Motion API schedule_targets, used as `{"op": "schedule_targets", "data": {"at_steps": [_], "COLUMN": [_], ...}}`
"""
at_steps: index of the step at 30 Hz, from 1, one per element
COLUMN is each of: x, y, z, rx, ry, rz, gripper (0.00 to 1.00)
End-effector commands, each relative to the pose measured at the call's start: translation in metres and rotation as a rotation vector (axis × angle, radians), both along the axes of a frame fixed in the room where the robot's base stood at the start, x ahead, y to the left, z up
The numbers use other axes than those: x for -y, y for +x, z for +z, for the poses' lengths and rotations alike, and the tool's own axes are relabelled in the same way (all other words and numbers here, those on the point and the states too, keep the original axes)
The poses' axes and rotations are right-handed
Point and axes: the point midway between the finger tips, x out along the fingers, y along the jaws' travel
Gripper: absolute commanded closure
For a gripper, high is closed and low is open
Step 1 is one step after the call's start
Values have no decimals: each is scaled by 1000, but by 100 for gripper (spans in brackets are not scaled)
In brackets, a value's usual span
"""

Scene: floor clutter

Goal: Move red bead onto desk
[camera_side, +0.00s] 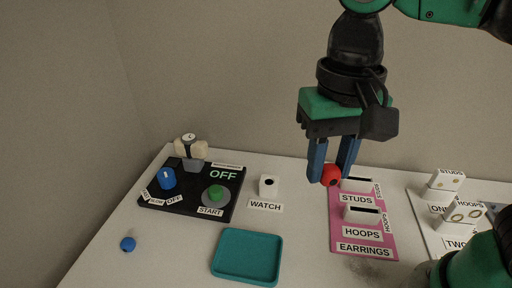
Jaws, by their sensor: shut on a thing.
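My gripper (331,172) is in the right half of the view, above the desk (170,240) near the top edge of the pink earrings mat. Its two blue fingers point down and are shut on a red bead (331,175). The round bead shows at the fingertips and appears to be off the desk surface. How high it is above the desk is hard to tell from this one view.
A teal tray (247,257) lies at the front. A blue bead (128,244) rests left of it. A black panel (190,205) stands behind. The pink mat (360,238) holds white blocks. More labelled blocks (446,180) stand right. Bare desk surrounds the blue bead.

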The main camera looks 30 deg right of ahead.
Motion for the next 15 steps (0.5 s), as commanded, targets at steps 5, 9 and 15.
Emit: {"op": "schedule_targets", "data": {"at_steps": [5, 9, 15], "x": [3, 3, 3], "y": [-4, -3, -4], "z": [-22, -53, -92], "rx": [0, 0, 0], "ry": [0, 0, 0], "rz": [22, 22, 21], "gripper": [100, 100, 100]}}
